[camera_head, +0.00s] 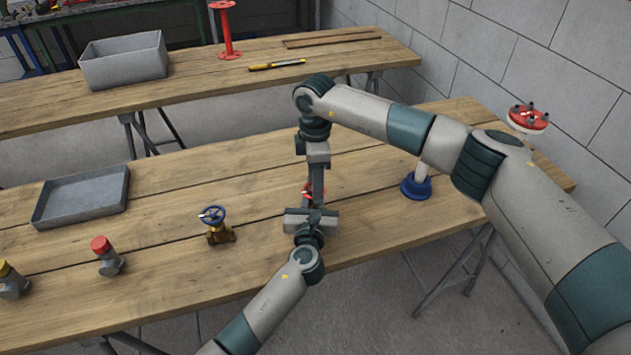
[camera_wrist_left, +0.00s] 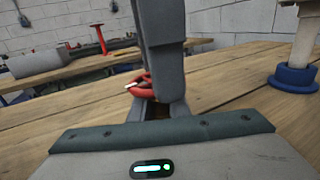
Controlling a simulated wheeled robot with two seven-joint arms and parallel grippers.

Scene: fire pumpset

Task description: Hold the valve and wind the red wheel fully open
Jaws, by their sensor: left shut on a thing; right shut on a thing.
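The red wheel (camera_head: 306,188) is mostly hidden behind my right gripper (camera_head: 316,190), which comes down from above and is shut on it. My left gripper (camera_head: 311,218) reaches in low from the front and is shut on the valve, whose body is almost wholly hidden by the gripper. In the left wrist view the red wheel (camera_wrist_left: 140,88) shows just above the left gripper's fingers (camera_wrist_left: 157,110), with the grey right finger against it. A small brownish bit of the valve (camera_wrist_left: 160,109) shows between the left fingers.
A brass valve with a blue wheel (camera_head: 213,222) stands left of the grippers. A blue-based post (camera_head: 416,186) stands to the right. A shallow grey tray (camera_head: 82,215) and red-capped fitting (camera_head: 106,255) sit further left. The back table (camera_head: 200,92) holds a grey bin (camera_head: 124,60).

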